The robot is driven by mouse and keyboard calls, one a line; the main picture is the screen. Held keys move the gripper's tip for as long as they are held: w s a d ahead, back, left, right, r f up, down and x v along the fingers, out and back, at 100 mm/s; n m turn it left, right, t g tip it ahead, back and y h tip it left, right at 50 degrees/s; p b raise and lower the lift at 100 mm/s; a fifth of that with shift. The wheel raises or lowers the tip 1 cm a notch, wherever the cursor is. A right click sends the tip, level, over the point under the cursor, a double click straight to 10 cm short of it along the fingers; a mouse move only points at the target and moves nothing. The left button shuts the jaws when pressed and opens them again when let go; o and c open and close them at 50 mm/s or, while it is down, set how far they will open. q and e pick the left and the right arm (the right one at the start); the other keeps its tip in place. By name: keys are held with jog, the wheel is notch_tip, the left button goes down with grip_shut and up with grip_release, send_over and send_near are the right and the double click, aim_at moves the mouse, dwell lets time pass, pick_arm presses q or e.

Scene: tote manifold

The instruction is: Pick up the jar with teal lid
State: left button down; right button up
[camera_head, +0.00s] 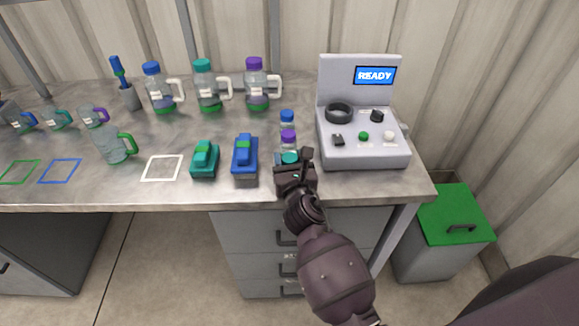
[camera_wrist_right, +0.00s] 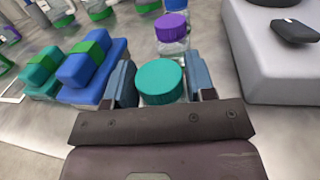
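The jar with the teal lid (camera_head: 290,157) stands near the front edge of the bench, at the front of a short row of small jars. Its teal lid (camera_wrist_right: 160,80) fills the space between the fingers in the right wrist view; its body is mostly hidden. My right gripper (camera_head: 293,170) reaches over the bench edge with one finger on each side of this jar. In the wrist view the fingers (camera_wrist_right: 161,82) sit very close to the lid's sides, and I cannot tell whether they touch the jar. My left gripper is not in view.
A purple-lidded jar (camera_head: 288,138) and a blue-lidded jar (camera_head: 287,117) stand just behind. A blue block-shaped item (camera_head: 244,157) and a teal one (camera_head: 205,160) are left. A grey console (camera_head: 361,110) reading READY stands close right. Handled bottles stand at the back.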

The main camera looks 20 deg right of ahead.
jog(key=shift+c, duration=0.8)
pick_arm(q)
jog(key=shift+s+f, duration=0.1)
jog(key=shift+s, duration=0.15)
pick_arm(e)
jog(key=shift+r, duration=0.15)
